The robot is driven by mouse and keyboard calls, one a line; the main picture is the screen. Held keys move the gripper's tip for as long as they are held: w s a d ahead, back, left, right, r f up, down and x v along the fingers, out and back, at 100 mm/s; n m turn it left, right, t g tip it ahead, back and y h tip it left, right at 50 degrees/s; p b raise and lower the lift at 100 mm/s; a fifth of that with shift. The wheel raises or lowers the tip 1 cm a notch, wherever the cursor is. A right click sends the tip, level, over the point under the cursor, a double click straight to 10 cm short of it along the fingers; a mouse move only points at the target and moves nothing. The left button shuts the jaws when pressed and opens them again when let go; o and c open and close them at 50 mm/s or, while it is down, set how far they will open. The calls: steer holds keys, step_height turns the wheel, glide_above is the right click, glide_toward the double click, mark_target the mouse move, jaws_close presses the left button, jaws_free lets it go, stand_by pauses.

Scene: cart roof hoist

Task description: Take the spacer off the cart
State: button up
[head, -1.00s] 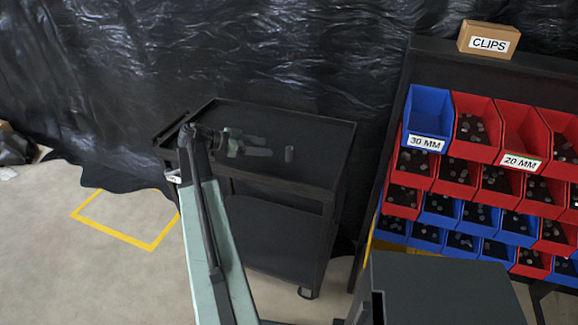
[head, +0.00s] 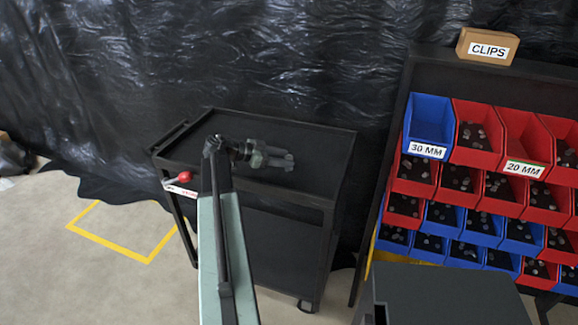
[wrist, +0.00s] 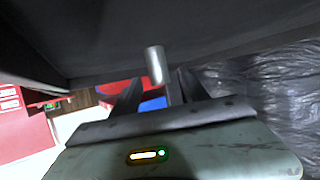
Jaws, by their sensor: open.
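The cart (head: 315,150) is black, with a flat top tray and a lower shelf. My gripper (head: 287,160) is low over the cart's top, pointing right, with its jaws open. The spacer is a small grey cylinder (wrist: 155,65); in the wrist view it stands out between the two dark fingers, near their tips. I cannot tell whether either finger touches it. In the head view the spacer cannot be clearly told apart from the fingers.
A red knob (head: 185,177) and a white label are at the cart's left end. A rack of red and blue bins (head: 466,133) stands right, with a CLIPS box (head: 487,47) on top. Black sheeting hangs behind. A yellow floor outline (head: 110,244) lies left.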

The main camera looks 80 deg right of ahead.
jaws_close()
steer(key=shift+r+p, duration=0.5)
steer(key=shift+r, duration=0.05)
step_height(320, 180, up, 3)
steer(key=p, duration=0.3)
steer(key=shift+r, duration=0.1)
steer(key=w+a, duration=0.3)
steer(key=w, duration=0.1)
steer(key=w+a, duration=0.3)
steer(key=w, duration=0.1)
steer(key=w+a+p, duration=0.1)
steer(key=w+a, duration=0.3)
steer(key=shift+w+r, duration=0.25)
steer(key=shift+r, duration=0.15)
